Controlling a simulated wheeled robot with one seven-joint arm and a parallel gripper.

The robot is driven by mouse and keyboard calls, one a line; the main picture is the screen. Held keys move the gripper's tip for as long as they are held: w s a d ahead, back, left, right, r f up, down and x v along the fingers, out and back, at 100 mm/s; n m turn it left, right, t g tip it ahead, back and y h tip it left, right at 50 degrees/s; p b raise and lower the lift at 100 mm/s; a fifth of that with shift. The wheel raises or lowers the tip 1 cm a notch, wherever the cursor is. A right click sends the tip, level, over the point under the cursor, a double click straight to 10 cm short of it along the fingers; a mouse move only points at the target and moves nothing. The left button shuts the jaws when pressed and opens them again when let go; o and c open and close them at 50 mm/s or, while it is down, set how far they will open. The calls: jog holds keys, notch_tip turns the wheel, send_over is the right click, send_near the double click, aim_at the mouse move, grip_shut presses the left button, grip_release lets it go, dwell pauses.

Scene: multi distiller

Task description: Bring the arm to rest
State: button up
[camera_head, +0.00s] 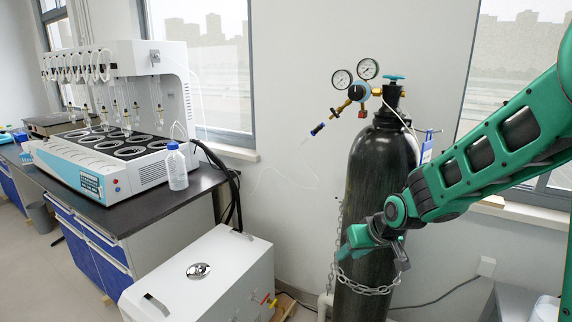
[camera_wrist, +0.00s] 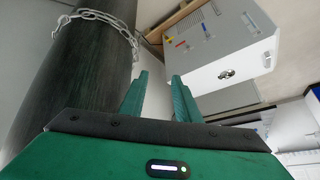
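My green arm reaches in from the right in the head view. My gripper (camera_head: 376,248) is in front of the dark gas cylinder (camera_head: 372,165), close to its chain (camera_head: 368,289). In the wrist view the two green fingers of my gripper (camera_wrist: 161,98) stand apart with nothing between them. The cylinder (camera_wrist: 80,70) and its chain (camera_wrist: 108,22) are to the left of the fingers there. I cannot tell from the head view how large the gap between gripper and cylinder is.
A multi-position distiller (camera_head: 110,165) and a clear bottle (camera_head: 177,168) stand on the dark bench (camera_head: 120,212). A white box unit (camera_head: 205,275) is on the floor left of the cylinder. Gauges (camera_head: 355,82) and a thin hose top the cylinder. Windows line the wall.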

jog(key=s+d+r+m+g+h, duration=0.1)
jog(key=s+d+r, duration=0.4)
jog(key=s, duration=0.4)
jog(key=s+d+r+m+g+h, duration=0.1)
jog(key=s+d+r+h, duration=0.1)
jog(key=s+d+r, duration=0.4)
jog(key=s+d+f+m+g, duration=0.2)
jog(key=s+d, duration=0.4)
jog(key=s, duration=0.4)
jog(key=s+d+f+m+g, duration=0.2)
jog(key=s+d+m, duration=0.2)
jog(key=s, duration=0.6)
jog(key=shift+d+f+m, duration=0.15)
jog(key=shift+d+m, duration=0.25)
jog(key=shift+d, duration=0.65)
jog(key=shift+w+f, duration=0.25)
jog(key=shift+w, duration=0.4)
